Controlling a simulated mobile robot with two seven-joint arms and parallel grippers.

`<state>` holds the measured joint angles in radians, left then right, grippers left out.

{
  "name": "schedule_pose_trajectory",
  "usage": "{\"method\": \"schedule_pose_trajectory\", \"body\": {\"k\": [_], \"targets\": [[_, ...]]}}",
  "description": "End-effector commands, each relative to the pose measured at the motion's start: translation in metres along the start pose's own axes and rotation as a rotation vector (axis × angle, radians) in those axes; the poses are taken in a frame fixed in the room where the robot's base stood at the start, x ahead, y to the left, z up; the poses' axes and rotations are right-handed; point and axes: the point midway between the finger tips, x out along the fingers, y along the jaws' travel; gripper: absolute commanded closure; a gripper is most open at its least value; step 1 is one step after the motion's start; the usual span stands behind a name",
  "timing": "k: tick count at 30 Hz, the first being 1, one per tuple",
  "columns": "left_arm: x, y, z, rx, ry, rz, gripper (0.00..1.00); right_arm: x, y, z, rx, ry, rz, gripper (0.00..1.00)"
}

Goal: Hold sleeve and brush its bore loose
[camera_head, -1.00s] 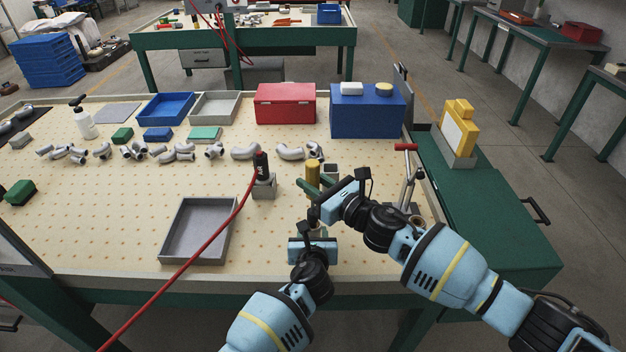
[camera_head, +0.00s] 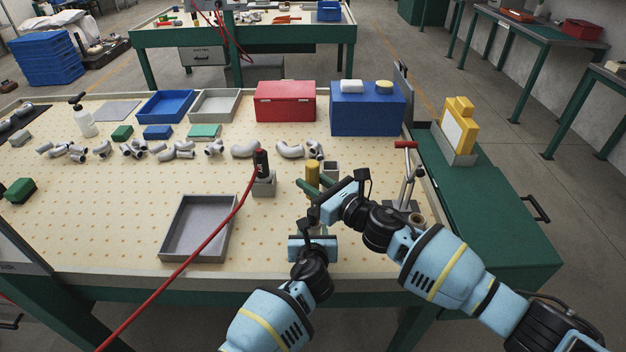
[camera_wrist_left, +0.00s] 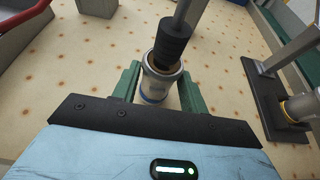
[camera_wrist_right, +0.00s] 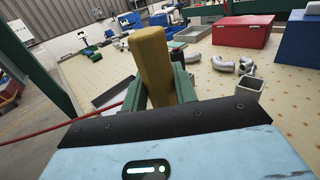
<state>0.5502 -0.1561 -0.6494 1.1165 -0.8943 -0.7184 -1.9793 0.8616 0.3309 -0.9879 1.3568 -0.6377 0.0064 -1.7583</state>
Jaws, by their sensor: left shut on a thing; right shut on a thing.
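The sleeve (camera_wrist_left: 158,84) is a pale metal cylinder with a blue band, upright between the green fingers of my left gripper (camera_wrist_left: 158,74), which is shut on it. A dark brush (camera_wrist_left: 173,42) on a grey rod enters the sleeve's open top; how deep it reaches is hidden. My right gripper (camera_wrist_right: 158,72) is shut on the brush's ochre handle (camera_wrist_right: 151,58), which also shows in the head view (camera_head: 312,172). In the head view my right gripper is above and beyond my left one, whose fingers and the sleeve are mostly hidden.
An empty grey tray (camera_head: 165,235) lies left of my grippers. A black tool (camera_head: 261,160) with a red hose stands in a grey block. A red-handled clamp stand (camera_head: 407,170) is close on the right. An open grey square holder (camera_head: 331,167) and several pipe elbows (camera_head: 290,150) lie beyond.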

Motion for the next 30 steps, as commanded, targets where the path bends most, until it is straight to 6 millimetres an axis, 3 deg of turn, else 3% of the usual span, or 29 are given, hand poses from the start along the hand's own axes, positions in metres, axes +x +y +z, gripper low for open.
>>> {"method": "schedule_pose_trajectory", "body": {"k": [1, 30], "targets": [[0.000, 0.002, -0.012, 0.002, 0.020, 0.005, 0.93, 0.000, 0.000, -0.004, 0.004, 0.002, 0.000, 0.99], [0.000, 0.002, -0.012, 0.002, 0.021, 0.005, 0.93, -0.001, 0.000, -0.029, 0.004, 0.005, -0.001, 0.99]]}}
